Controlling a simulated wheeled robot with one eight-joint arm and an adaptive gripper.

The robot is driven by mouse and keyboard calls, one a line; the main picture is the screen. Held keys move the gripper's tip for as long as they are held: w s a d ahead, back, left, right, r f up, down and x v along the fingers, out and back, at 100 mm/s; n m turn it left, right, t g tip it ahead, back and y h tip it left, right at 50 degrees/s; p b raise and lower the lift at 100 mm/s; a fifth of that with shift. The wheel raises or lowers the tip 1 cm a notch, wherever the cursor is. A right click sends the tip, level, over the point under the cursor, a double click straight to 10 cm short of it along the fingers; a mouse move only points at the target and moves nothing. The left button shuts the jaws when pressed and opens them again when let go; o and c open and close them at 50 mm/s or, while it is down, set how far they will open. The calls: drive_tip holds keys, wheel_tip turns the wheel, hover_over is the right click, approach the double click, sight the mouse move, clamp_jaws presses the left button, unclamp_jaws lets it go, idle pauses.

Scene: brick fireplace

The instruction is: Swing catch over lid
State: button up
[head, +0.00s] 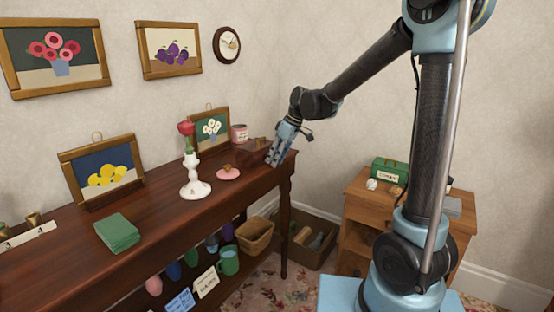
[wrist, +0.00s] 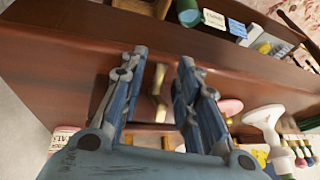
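A small dark brown wooden box (head: 253,151) stands at the far right end of the long table (head: 150,215), beside my gripper (head: 275,157). In the wrist view, my gripper (wrist: 162,58) is open, with its two blue-grey fingers apart and nothing held between them. A brass-coloured piece (wrist: 158,80), perhaps the catch, shows in the gap between the fingers. Another brass-coloured bit (wrist: 161,110) shows just below it. I cannot tell whether either finger touches the brass. The lid's position is not clear, since the fingers and the dark wood hide much of the box.
A pink dish (head: 228,174) and a white candlestick (head: 195,184) with a red flower stand left of the box. A tin (head: 239,134) and a framed flower picture (head: 209,129) are behind. A wooden side cabinet (head: 361,188) holds a green box (head: 389,169). Baskets (head: 254,236) sit below the table.

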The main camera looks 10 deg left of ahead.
clamp_jaws()
drive_tip(key=shift+w+a+r+g+h, duration=0.15)
drive_tip(key=shift+r+g+h, duration=0.25)
drive_tip(key=shift+h, duration=0.4)
drive_tip(key=shift+w+a+r+m+g+h, duration=0.15)
drive_tip(key=shift+r+g+h, duration=0.2)
drive_tip(key=shift+h, duration=0.4)
drive_tip(key=shift+a+r+m+g+h, duration=0.1)
drive_tip(key=shift+a+r+g+h, duration=0.15)
drive_tip(key=shift+h, duration=0.55)
drive_tip(key=shift+w+a+r+m+g+h, duration=0.1)
drive_tip(key=shift+r+g+h, duration=0.25)
drive_tip(key=shift+h, duration=0.4)
unclamp_jaws()
